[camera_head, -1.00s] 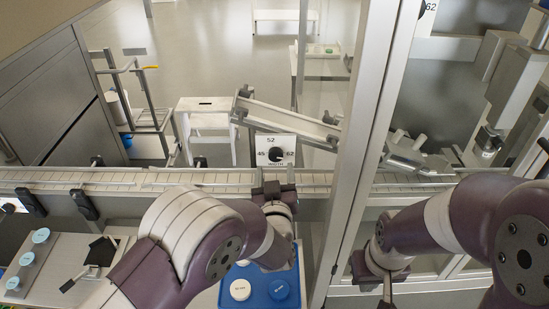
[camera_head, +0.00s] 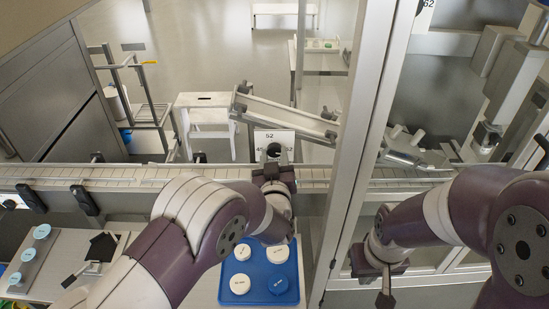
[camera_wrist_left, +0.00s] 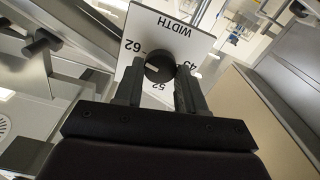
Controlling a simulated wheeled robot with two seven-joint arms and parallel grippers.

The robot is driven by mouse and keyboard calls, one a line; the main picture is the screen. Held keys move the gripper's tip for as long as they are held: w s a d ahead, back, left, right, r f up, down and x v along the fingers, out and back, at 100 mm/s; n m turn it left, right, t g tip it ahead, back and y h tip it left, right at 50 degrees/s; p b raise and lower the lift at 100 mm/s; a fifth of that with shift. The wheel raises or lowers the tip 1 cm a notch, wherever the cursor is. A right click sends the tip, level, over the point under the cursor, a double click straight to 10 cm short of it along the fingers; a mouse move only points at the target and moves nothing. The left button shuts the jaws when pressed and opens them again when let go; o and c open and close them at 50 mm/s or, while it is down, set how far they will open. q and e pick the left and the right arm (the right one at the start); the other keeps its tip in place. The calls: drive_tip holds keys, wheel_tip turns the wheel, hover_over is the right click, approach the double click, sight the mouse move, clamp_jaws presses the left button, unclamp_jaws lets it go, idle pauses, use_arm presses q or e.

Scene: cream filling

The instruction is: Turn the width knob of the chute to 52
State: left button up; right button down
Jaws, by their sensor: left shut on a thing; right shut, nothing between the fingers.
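The white width dial plate (camera_head: 283,136) stands beneath the chute (camera_head: 285,117), with the dark round knob (camera_head: 274,150) low on it. My right gripper (camera_head: 387,297) is shut and empty, low at the right.
A conveyor (camera_head: 130,174) runs across below the dial. A blue tray (camera_head: 233,293) with several round-lidded containers lies below my left arm. A pale upright post (camera_head: 365,130) stands between my two arms. A white stool (camera_head: 205,100) stands behind the conveyor.

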use_arm(q)
drive_tip(key=n+b, duration=0.3)
drive_tip(key=b, duration=0.1)
drive_tip(key=n+b, duration=0.3)
drive_tip(key=b, duration=0.2)
drive_tip(key=f+n+b, duration=0.1)
drive_tip(key=n+b, duration=0.3)
drive_tip(key=b, duration=0.1)
drive_tip(key=n+b, duration=1)
drive_tip(key=b, duration=0.3)
drive_tip(key=shift+r+n+b, duration=0.15)
drive_tip(key=shift+n+b, duration=0.7)
drive_tip(key=shift+n, duration=0.1)
drive_tip(key=shift+r+n+b, duration=0.1)
drive_tip(key=shift+n+b, duration=0.7)
drive_tip(key=shift+n, duration=0.15)
drive_tip(key=o, duration=1.1)
drive_tip(key=shift+c, duration=0.2)
drive_tip(key=shift+r, duration=0.1)
